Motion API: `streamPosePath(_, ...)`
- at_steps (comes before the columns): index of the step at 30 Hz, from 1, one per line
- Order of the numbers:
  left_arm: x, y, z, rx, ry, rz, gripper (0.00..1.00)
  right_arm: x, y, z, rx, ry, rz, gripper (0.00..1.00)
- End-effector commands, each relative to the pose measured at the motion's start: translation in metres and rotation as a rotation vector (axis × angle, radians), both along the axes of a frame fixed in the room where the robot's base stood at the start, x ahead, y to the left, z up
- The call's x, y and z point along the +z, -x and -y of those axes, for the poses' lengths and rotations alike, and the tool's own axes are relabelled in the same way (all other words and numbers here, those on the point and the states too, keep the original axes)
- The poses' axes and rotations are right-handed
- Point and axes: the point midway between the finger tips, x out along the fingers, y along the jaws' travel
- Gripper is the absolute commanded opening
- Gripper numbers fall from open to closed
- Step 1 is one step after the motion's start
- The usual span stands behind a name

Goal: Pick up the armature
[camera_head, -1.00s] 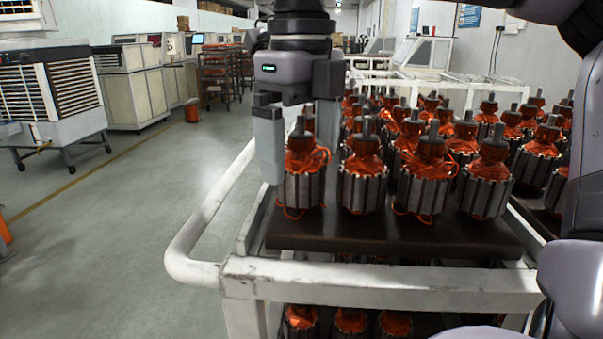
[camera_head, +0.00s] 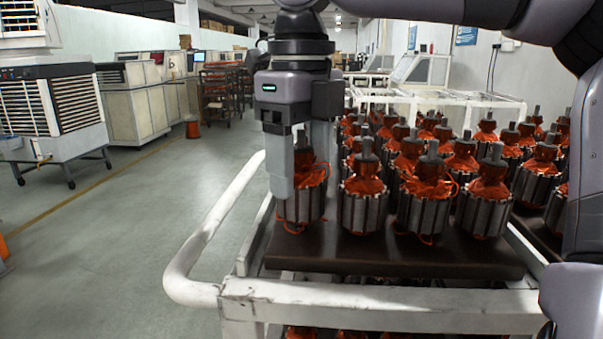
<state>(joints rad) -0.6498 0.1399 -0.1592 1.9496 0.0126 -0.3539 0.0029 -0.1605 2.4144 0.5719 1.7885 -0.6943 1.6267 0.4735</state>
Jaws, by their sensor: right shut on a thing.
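Many armatures with orange copper windings, dark slotted cores and grey shafts stand upright in rows on a dark tray board (camera_head: 390,262). My right gripper (camera_head: 302,172) points down over the front-left corner of the board. It is shut on the front-left armature (camera_head: 305,203), one finger on its left side and the other partly hidden behind its top. This armature is upright; I cannot tell whether its base is clear of the board. A neighbouring armature (camera_head: 363,205) stands close to its right. My left gripper is not in view.
The board rests on a white metal cart (camera_head: 390,292) with a curved handle (camera_head: 190,262) at its left. More armatures sit on a lower shelf. An air-cooler unit (camera_head: 55,115) and cabinets (camera_head: 137,100) stand at the left. The floor left of the cart is clear.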

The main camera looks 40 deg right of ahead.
Motion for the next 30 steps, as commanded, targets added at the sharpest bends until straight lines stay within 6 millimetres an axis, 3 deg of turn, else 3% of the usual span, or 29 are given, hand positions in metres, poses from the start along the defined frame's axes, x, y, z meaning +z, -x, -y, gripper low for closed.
streamPosePath(18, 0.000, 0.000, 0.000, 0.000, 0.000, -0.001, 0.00, 0.084, 0.000, -0.001, 0.002, 0.000, 0.004, 0.08)
streamPosePath(30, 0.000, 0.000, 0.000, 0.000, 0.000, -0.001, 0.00, 0.093, 0.001, -0.001, 0.003, -0.001, 0.001, 0.08)
